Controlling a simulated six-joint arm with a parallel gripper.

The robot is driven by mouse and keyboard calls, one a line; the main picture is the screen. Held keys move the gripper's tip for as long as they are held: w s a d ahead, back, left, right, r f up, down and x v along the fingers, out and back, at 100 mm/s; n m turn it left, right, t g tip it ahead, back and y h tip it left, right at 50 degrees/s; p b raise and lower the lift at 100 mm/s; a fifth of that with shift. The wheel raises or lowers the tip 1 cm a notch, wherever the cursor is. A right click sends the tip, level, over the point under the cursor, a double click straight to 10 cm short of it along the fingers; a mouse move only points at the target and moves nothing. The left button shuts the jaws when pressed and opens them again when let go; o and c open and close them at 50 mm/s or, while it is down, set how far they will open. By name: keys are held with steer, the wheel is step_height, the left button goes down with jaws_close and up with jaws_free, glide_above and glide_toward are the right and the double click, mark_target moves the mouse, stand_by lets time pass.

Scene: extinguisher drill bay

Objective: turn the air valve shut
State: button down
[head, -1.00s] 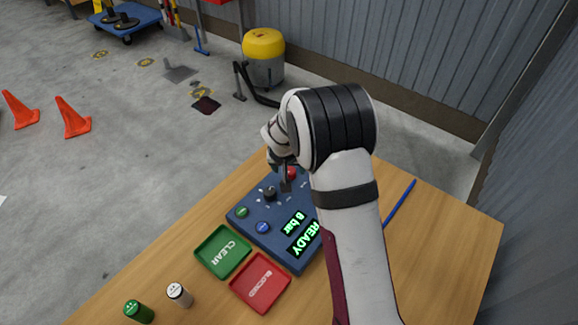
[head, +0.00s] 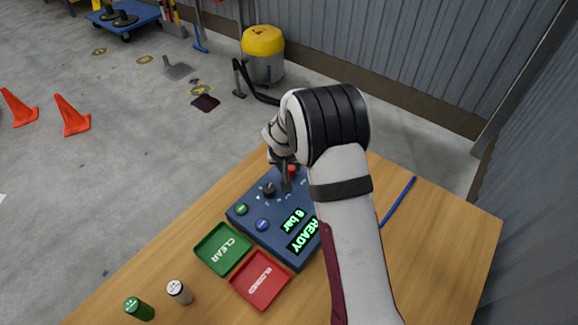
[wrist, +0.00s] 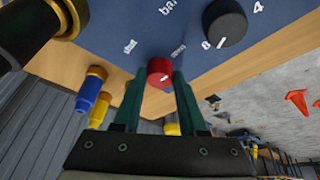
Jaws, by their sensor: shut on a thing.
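The air valve is a red knob (wrist: 160,70) on the blue control panel (wrist: 110,22), with a white pointer mark. In the wrist view, "shut" is printed to its left and a second, hard-to-read label to its right. The mark points to the right, towards that second label. My gripper (wrist: 159,80) is shut on the knob, one green finger on each side. The panel display reads "8 bar READY".
A black dial (wrist: 225,22) sits close beside the valve. Green (head: 242,209) and blue (head: 262,224) buttons are on the panel. A green CLEAR tray (head: 222,268) and a red BLOCKED tray (head: 262,301) lie in front.

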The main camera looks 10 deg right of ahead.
steer(key=n+y, duration=0.1)
steer(key=n, duration=0.3)
steer(key=shift+d+n+y, duration=0.2)
steer(key=shift+n+y, duration=0.1)
steer(key=shift+y, duration=0.1)
steer(key=n+y, duration=0.1)
steer(key=n, duration=0.3)
steer(key=shift+d+n+y, duration=0.15)
steer(key=shift+n+y, duration=0.15)
steer(key=shift+y, duration=0.1)
steer(key=n, duration=0.2)
steer(key=n+g+y, duration=0.1)
steer(key=n, duration=0.1)
steer(key=shift+d+n+g, duration=0.15)
steer(key=shift+n+g, duration=0.15)
steer(key=shift+w+d+n+g+y, duration=0.1)
steer(key=shift+n+g+y, duration=0.25)
steer(key=shift+n, duration=0.7)
steer(key=shift+w+n+g+y, duration=0.1)
steer(key=shift+n+g+y, duration=0.2)
steer(key=shift+n, duration=0.75)
steer(key=shift+c, duration=2.3)
jaws_free()
